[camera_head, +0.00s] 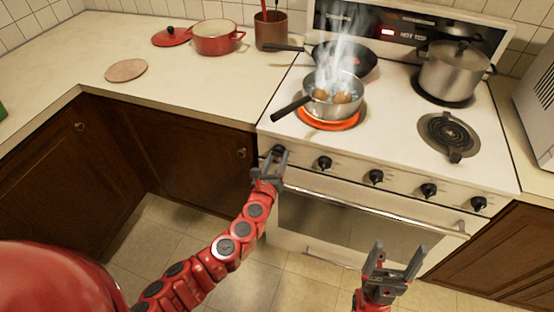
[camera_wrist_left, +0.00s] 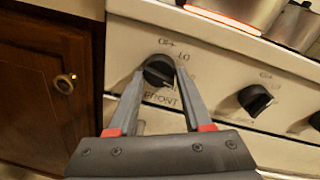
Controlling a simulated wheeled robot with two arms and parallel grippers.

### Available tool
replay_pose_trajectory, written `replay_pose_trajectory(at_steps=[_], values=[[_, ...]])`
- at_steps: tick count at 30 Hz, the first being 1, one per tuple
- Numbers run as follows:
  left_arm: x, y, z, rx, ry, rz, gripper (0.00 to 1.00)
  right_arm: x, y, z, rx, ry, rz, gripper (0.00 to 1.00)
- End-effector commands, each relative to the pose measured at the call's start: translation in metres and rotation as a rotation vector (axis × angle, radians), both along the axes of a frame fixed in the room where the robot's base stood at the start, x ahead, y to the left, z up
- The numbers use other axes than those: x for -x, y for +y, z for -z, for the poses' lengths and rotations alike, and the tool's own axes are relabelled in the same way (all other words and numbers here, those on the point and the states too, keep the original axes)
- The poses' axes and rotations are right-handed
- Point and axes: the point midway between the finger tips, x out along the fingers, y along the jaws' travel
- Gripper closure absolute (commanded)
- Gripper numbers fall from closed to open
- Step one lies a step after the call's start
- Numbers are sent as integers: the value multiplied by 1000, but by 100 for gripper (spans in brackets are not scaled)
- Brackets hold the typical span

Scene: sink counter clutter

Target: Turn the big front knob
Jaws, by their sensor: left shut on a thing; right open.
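The big front knob (camera_wrist_left: 158,70) is a black knob at the left end of the stove's front panel. The printing beside it includes "FRONT" in the left wrist view. My left gripper (camera_head: 279,152) is shut on this knob, with one finger on each side of it. The left wrist view also shows the left gripper's fingers (camera_wrist_left: 160,85) around the knob. In the head view the fingers partly cover the knob. My right gripper (camera_head: 396,258) is open and empty, low in front of the oven door.
A steaming pan (camera_head: 333,103) with brown items stands on the glowing front-left burner (camera_head: 328,125). A dark pan (camera_head: 345,57) and a steel pot (camera_head: 453,70) stand behind. Several other knobs, such as this one (camera_head: 324,163), line the panel above the oven handle (camera_head: 400,217).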

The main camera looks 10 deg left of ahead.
Motion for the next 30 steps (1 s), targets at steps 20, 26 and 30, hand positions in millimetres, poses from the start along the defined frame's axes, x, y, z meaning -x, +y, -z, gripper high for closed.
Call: replay_pose_trajectory(at_steps=[20, 26, 30], values=[[0, 0, -1, 633, 84, 0, 100, 0, 0, 13, 0, 0, 0, 20], [0, 1, -2, 791, 105, -2, 100, 0, 0, 14, 0, 0, 0, 20], [0, 1, -2, 878, 117, -2, 100, 0, 0, 15, 0, 0, 0, 20]])
